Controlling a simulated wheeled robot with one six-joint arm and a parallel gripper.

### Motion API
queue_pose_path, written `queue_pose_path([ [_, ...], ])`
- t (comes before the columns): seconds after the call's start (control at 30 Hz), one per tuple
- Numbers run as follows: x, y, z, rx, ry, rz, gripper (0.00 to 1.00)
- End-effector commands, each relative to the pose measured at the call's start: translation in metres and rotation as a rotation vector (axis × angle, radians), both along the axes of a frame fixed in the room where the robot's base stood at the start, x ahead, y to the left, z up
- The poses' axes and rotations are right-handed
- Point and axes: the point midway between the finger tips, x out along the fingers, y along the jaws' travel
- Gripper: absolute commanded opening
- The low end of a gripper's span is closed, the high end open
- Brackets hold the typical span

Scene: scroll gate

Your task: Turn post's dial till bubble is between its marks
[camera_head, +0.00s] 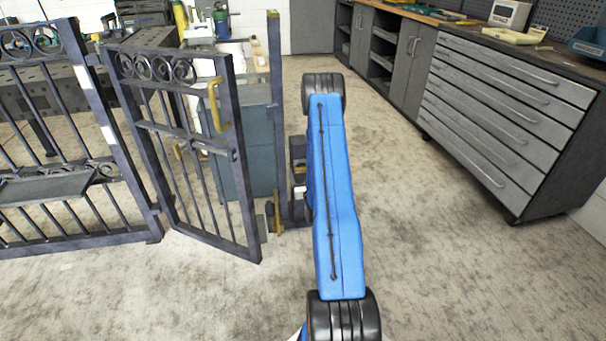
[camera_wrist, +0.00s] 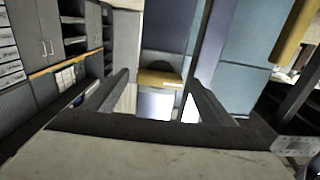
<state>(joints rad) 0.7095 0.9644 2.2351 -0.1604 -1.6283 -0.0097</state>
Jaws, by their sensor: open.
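The gate's post (camera_head: 276,110) stands upright and dark just left of my blue arm in the head view. A gold bracket (camera_head: 276,215) sits low beside the post. In the wrist view, my gripper (camera_wrist: 160,98) has its two dark fingers spread apart with nothing held between them. Beyond the fingers, a gold-yellow piece (camera_wrist: 158,78) with a dark part above it crosses the gap, and a pale panel shows below it. I cannot make out the dial, the bubble or its marks in either view. My arm hides part of the area right of the post.
The gate leaf (camera_head: 190,150) with a yellow handle (camera_head: 216,104) stands ajar left of the post, beside a fixed fence panel (camera_head: 60,140). A blue-grey cabinet (camera_head: 233,165) is behind the leaf. A grey drawer cabinet (camera_head: 500,110) lines the right. The floor between is clear.

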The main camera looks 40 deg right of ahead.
Motion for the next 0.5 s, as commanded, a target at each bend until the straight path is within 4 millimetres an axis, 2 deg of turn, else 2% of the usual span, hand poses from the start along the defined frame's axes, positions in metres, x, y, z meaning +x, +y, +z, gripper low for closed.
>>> queue_pose_path([
  [0.37,0.0055,-0.0035,-0.0001,0.001,0.001,0.0,0.77],
  [0.4,0.0054,-0.0034,-0.0001,0.001,0.001,0.0,0.75],
  [0.5,0.0054,-0.0034,-0.0001,0.001,0.001,0.0,0.51],
])
